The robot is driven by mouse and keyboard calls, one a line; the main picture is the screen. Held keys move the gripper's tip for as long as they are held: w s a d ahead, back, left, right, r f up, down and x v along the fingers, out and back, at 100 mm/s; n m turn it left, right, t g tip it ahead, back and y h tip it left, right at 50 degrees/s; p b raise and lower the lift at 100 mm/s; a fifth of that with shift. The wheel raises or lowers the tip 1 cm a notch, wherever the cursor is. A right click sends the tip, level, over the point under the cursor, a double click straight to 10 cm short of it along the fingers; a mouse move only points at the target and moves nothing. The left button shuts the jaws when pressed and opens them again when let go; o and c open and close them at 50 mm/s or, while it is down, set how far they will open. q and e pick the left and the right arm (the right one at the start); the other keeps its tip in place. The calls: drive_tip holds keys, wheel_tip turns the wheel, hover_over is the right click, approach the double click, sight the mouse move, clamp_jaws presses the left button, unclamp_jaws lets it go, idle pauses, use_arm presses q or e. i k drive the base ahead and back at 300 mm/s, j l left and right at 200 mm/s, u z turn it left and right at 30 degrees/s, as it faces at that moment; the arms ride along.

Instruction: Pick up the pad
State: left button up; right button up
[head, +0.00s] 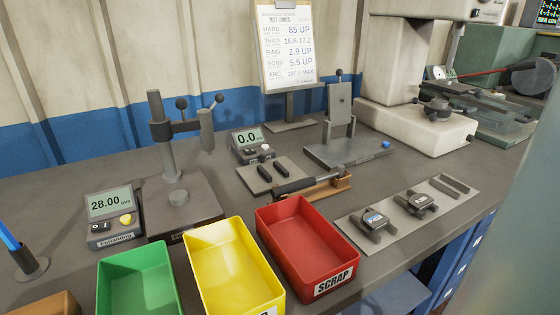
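Two dark blocks that look like brake pads lie on a flat grey mat (395,237) at the right front of the bench. The nearer pad (373,220) has a blue-and-white label on top. The farther pad (420,203) has a pale label. I cannot tell which one the task means. Both lie apart from each other, with nothing touching them from above. Neither of my grippers shows in this view.
Green (135,282), yellow (232,268) and red SCRAP (305,245) bins line the front edge. Gauges with displays (108,207), a stand (165,140) and a press (405,70) stand behind. A large grey-green shape (515,240) blocks the right side.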

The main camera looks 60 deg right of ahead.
sight(372, 222)
drive_tip(key=z, duration=2.35)
drive_tip(key=l+u, duration=0.1)
drive_tip(key=u, duration=0.35)
drive_tip(key=l+u, duration=0.1)
drive_tip(key=u, duration=0.4)
drive_tip(key=l+u, duration=0.1)
drive_tip(key=u, duration=0.35)
drive_tip(key=k+l+u, duration=0.15)
drive_tip(key=l+u, duration=0.2)
drive_tip(key=l, duration=0.15)
drive_tip(key=k+l+u, duration=0.2)
drive_tip(key=l+u, duration=0.15)
drive_tip(key=k+l+u, duration=0.35)
drive_tip(key=i+l, duration=0.05)
drive_tip(key=l, duration=0.1)
